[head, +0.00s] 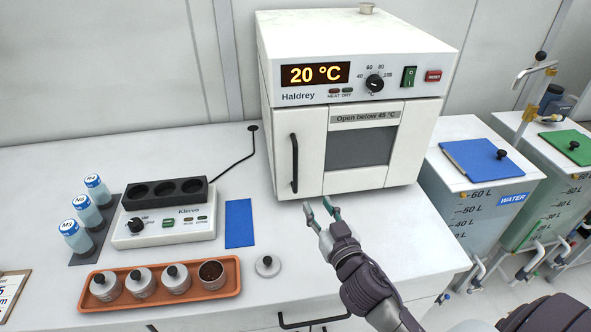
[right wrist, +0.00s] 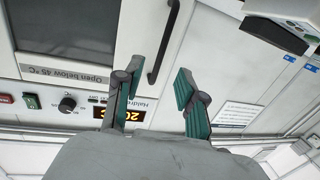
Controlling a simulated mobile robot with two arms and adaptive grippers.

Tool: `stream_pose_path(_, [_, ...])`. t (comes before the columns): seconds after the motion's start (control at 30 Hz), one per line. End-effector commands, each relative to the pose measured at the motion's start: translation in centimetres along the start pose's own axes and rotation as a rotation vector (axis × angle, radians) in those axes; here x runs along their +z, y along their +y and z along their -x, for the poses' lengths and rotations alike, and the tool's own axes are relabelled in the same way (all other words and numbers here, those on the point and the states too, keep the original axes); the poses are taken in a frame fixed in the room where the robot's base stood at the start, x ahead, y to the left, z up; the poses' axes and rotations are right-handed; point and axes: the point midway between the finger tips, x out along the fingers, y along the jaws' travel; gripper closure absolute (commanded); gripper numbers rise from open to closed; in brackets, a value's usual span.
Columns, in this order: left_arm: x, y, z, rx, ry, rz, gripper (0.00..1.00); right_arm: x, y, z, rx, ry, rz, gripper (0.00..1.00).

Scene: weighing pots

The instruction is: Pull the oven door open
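The white oven (head: 285,65) stands at the back of the bench, and its display reads 20 °C. Its door (head: 313,140) looks shut, with a dark upright bar handle (head: 294,163) at the left and a grey window. My right gripper (head: 321,205) is open and empty, in front of the door's lower part, a little below and right of the handle. In the right wrist view, which is turned over, the handle (right wrist: 165,45) shows beyond the gap between the open green-padded fingers (right wrist: 155,90). My left gripper is not in view.
A heating block unit (head: 165,235), a blue mat (head: 239,223), a loose lid (head: 267,266) and an orange tray (head: 235,290) with several pots lie left of my right arm. Tanks with a blue lid (head: 470,160) and a green lid stand at right. The bench before the oven is mostly clear.

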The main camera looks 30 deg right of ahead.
Motion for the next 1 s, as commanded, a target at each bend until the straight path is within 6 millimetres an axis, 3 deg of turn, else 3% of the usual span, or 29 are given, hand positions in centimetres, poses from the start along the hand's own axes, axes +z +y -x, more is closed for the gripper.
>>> stream_pose_path(0.27, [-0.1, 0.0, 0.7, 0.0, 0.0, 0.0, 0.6, -1.2, -0.4, -2.6, -0.027, 0.041, -0.003, 0.61])
stream_pose_path(0.7, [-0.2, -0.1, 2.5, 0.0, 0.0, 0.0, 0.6, -1.5, -0.6, -11.5, -0.025, 0.038, -0.004, 0.61])
stream_pose_path(1.0, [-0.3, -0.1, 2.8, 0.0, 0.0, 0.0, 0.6, -1.4, -0.7, -14.0, -0.026, 0.037, -0.005, 0.61])
